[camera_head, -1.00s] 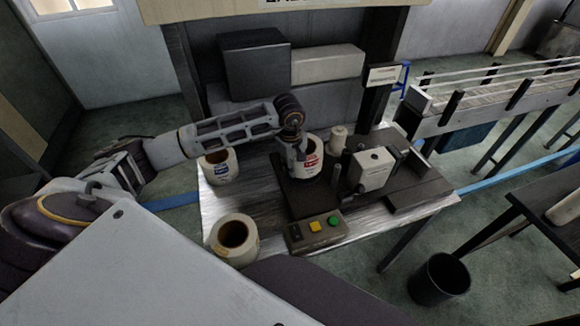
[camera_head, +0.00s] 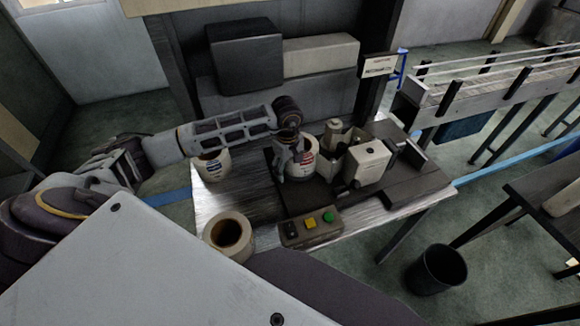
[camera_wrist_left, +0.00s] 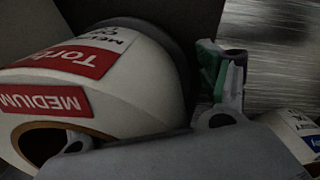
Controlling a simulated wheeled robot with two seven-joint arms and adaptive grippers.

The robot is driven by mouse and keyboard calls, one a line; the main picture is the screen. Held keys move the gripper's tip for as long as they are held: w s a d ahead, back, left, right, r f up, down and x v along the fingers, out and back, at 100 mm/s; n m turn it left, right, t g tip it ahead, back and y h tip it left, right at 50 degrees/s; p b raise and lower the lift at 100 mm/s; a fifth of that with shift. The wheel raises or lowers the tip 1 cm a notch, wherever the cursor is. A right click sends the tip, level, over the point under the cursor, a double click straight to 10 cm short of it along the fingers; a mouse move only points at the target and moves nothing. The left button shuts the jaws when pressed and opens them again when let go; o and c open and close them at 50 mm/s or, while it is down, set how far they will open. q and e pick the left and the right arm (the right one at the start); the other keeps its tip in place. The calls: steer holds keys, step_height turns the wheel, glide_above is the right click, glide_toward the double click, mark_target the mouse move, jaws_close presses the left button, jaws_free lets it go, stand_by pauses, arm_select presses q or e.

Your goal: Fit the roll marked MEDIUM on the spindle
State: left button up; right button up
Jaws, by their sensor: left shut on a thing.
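The roll marked MEDIUM (camera_head: 306,165) is white with a red label. It stands at the left part of the dark labelling machine (camera_head: 415,185). In the left wrist view the roll (camera_wrist_left: 120,95) fills the left side, with its red MEDIUM label and open core showing. My left gripper (camera_head: 290,155) is shut on this roll from above and from the left. One green-padded finger (camera_wrist_left: 222,80) shows beside the roll in the wrist view. The spindle is hidden, so I cannot tell whether the roll is around it. My right gripper is out of view.
A blue-labelled roll (camera_head: 212,168) stands left of the gripper; it also shows in the wrist view (camera_wrist_left: 300,135). Another roll (camera_head: 229,238) stands at the table's front left. A button box (camera_head: 311,227) is in front. A small spool (camera_head: 337,131) and white unit (camera_head: 367,161) stand to the right.

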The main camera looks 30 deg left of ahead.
arm_select(q)
steer(key=shift+s+a+f+g, duration=0.15)
steer(key=shift+s+f+g, duration=0.15)
steer(key=shift+s, duration=0.2)
steer(key=r, duration=1.2)
steer(key=shift+w+r, duration=0.3)
steer(key=shift+c, duration=0.3)
steer(key=shift+r, duration=0.1)
step_height(320, 180, up, 9)
steer(key=p, duration=0.9)
steer(key=shift+r+p, duration=0.5)
steer(key=shift+p, duration=0.2)
steer(key=shift+f, duration=0.1)
